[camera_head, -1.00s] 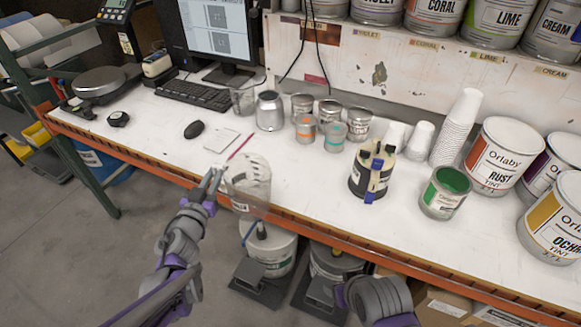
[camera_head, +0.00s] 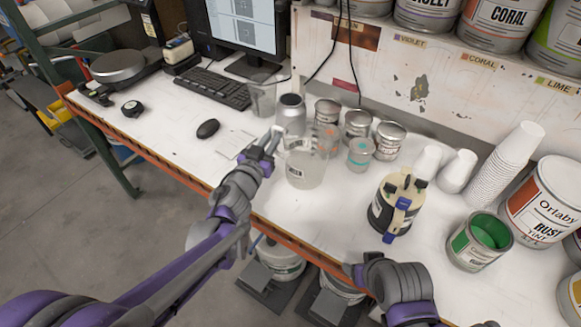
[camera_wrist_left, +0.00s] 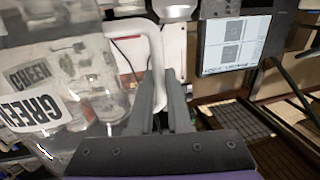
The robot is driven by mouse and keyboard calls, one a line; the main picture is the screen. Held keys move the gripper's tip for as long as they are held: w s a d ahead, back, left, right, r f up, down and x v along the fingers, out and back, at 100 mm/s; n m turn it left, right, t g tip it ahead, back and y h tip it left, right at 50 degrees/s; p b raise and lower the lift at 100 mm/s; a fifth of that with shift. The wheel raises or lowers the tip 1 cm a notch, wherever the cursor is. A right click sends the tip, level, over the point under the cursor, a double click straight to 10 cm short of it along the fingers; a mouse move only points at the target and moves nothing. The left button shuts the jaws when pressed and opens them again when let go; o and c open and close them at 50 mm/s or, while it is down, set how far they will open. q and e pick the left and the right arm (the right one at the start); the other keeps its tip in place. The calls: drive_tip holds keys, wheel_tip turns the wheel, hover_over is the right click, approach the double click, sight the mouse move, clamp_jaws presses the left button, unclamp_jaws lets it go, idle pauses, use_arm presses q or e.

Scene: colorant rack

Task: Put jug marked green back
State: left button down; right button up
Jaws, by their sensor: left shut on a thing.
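The jug marked green (camera_head: 306,168) is clear plastic with a white label, held upright over the front part of the table, left of centre. Whether its base touches the table cannot be told. In the left wrist view its GREEN label (camera_wrist_left: 38,104) fills the left side. My left gripper (camera_head: 274,141) is shut on the jug's handle, which runs between its fingers (camera_wrist_left: 160,92) in the wrist view. Another clear jug (camera_head: 263,97) stands farther back beside the keyboard.
A metal canister (camera_head: 291,114) and several small tins (camera_head: 357,125) stand just behind the held jug. A cream-and-black container (camera_head: 396,203) and an open green paint can (camera_head: 480,242) stand to the right. A mouse (camera_head: 208,128) lies left. Table (camera_head: 325,214) is bare at front.

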use_arm(q)
wheel_tip(320, 180, down, 3)
drive_tip(key=shift+s+a+r, duration=0.1)
drive_tip(key=shift+r, duration=0.05)
drive_tip(key=shift+f, duration=2.3)
drive_tip(key=shift+f, duration=0.1)
drive_tip(key=c, duration=1.3)
unclamp_jaws()
drive_tip(key=shift+f, duration=0.1)
drive_tip(key=o, duration=0.4)
drive_tip(key=shift+o, duration=0.2)
